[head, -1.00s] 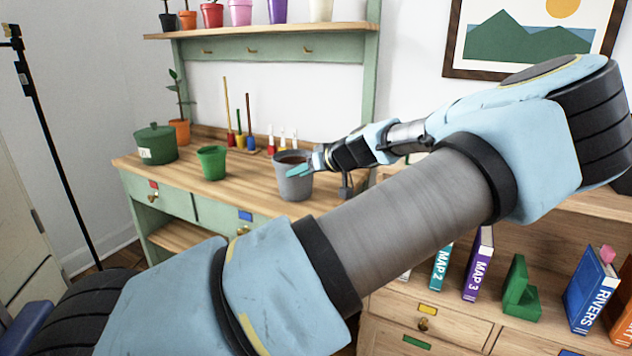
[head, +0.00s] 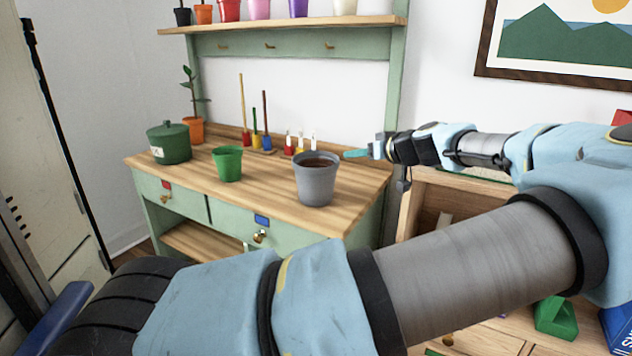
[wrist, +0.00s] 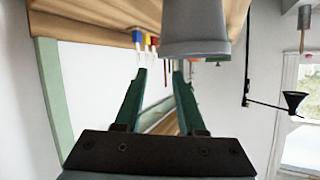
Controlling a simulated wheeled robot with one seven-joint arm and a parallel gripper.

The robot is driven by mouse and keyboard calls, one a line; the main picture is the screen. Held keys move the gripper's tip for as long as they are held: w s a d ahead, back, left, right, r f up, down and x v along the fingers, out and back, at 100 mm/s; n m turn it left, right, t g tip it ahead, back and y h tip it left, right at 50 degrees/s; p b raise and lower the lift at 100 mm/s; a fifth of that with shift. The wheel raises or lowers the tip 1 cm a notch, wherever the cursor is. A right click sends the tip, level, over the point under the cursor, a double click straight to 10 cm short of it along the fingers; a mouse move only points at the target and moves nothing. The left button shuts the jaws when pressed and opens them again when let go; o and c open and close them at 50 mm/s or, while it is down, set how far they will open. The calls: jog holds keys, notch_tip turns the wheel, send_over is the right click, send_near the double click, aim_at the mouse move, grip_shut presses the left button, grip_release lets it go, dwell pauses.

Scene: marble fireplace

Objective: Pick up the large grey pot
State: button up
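The large grey pot (head: 316,185) stands upright on the wooden bench top (head: 345,210) near its right end, with dark brown soil inside. It also shows at the top of the wrist view (wrist: 195,35), cut off by the frame edge. My gripper (head: 355,153) is to the right of the pot in the head view, at about rim height. In the wrist view its two teal fingers (wrist: 160,70) are spread apart with nothing between them. The pot is apart from the fingers.
A green pot (head: 228,165), a lidded green container (head: 168,145) and an orange potted plant (head: 192,130) stand left on the bench. Small coloured tools (head: 262,135) stand behind. A shelf (head: 300,28) of pots hangs above. A wooden bookcase (head: 432,200) stands at right.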

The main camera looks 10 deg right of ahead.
aim_at(335, 158)
jog(key=p+x, duration=0.2)
jog(key=x, duration=0.7)
jog(key=shift+w+a, duration=0.15)
jog(key=shift+w+a+f, duration=0.15)
jog(key=shift+w+f, duration=0.25)
jog(key=shift+w, duration=0.1)
jog(key=shift+c, duration=0.2)
grip_shut()
jog(key=shift+a, duration=0.1)
dwell(0.5)
